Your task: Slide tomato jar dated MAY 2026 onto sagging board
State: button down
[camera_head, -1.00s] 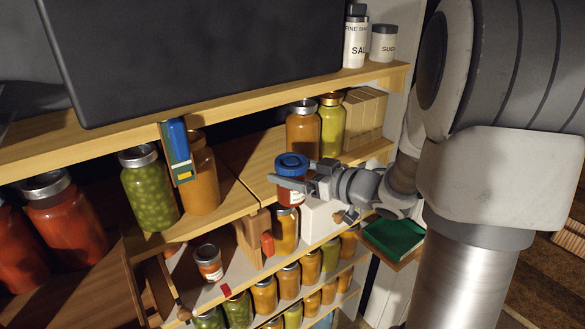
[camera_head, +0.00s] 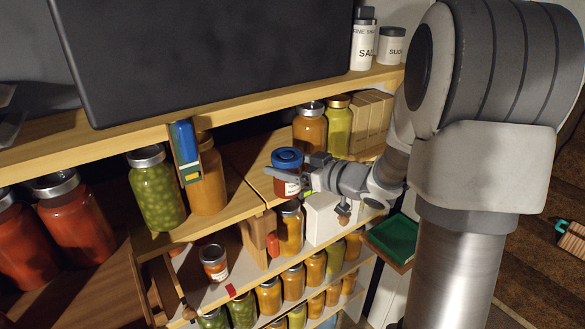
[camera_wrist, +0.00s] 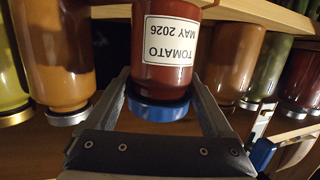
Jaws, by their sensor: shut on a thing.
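The tomato jar (camera_head: 282,186) has a blue lid and red contents. In the wrist view, which looks upside down, its label reads TOMATO MAY 2026 (camera_wrist: 165,75). My gripper (camera_wrist: 160,98) is shut on it, one finger on each side near the lid; in the head view my gripper (camera_head: 287,174) reaches in from the right. The jar is upright at the front of the middle shelf's right board (camera_head: 250,158); whether its base touches the wood is unclear. A seam divides this from the left board (camera_head: 225,208), whose front edge looks lower there.
A green jar (camera_head: 157,195) and an orange jar (camera_head: 207,185) stand on the left board. Orange (camera_head: 310,130) and yellow (camera_head: 337,128) jars stand behind my gripper. A blue level-like object (camera_head: 184,148) hangs by the upper shelf. A small jar (camera_head: 213,263) stands below.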

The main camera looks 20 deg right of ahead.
jog(key=shift+w+a+r+p, duration=0.1)
jog(key=shift+w+a, duration=0.3)
jog(key=shift+w, duration=0.85)
jog(key=shift+w+a+f+p, duration=0.15)
jog(key=shift+w+a, duration=0.3)
jog(key=shift+w, duration=0.75)
jog(key=shift+w+a+r+p, duration=0.15)
jog(key=shift+w+a, duration=0.25)
jog(key=shift+w, duration=0.95)
jog(key=shift+f, duration=0.35)
jog(key=shift+f+b, duration=0.35)
jog(key=shift+b, duration=0.15)
grip_release()
jog(key=shift+f, duration=0.1)
jog(key=shift+d, duration=0.1)
jog(key=v, duration=1.7)
jog(key=shift+s, duration=0.3)
